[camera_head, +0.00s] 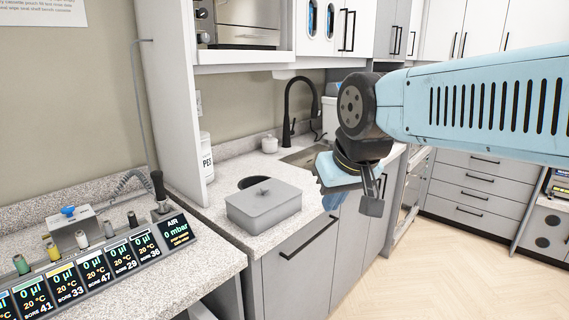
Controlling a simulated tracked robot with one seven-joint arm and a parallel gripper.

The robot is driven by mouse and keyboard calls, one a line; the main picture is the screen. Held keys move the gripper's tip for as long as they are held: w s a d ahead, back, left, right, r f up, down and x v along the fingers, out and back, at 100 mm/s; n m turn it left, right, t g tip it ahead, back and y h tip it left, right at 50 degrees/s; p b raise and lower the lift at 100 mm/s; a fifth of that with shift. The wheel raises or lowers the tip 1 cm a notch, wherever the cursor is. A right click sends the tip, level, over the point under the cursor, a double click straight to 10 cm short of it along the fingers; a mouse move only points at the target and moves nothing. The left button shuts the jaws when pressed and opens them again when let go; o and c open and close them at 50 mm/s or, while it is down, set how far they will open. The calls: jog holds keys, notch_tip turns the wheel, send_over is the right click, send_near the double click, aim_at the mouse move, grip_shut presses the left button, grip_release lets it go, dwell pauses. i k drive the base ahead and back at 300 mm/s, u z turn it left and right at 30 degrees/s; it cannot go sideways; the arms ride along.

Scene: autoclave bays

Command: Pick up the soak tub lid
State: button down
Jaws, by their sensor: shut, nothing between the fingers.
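The soak tub (268,216) is a grey rectangular box on the counter, left of the picture's middle. The soak tub lid (263,194) is flat and grey with a small knob (263,191) on top, and it sits on the tub. My gripper (369,196) hangs from my blue arm to the right of the tub, over the counter's front edge. It is shut and empty, and it is apart from the lid. The fingertips are small and partly turned away in this view.
A round dark opening (252,183) is in the counter behind the tub. A black tap (291,118), a small white pot (269,144) and a white bottle (206,155) stand farther back. A display panel (93,265) is at the left. The floor at right is clear.

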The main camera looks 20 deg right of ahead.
aim_at(254, 201)
jog(key=z, duration=0.2)
jog(key=i, duration=0.65)
jog(key=z, duration=0.35)
jog(key=k, duration=0.9)
jog(key=z, duration=0.2)
jog(key=i, duration=0.9)
jog(key=u, duration=0.1)
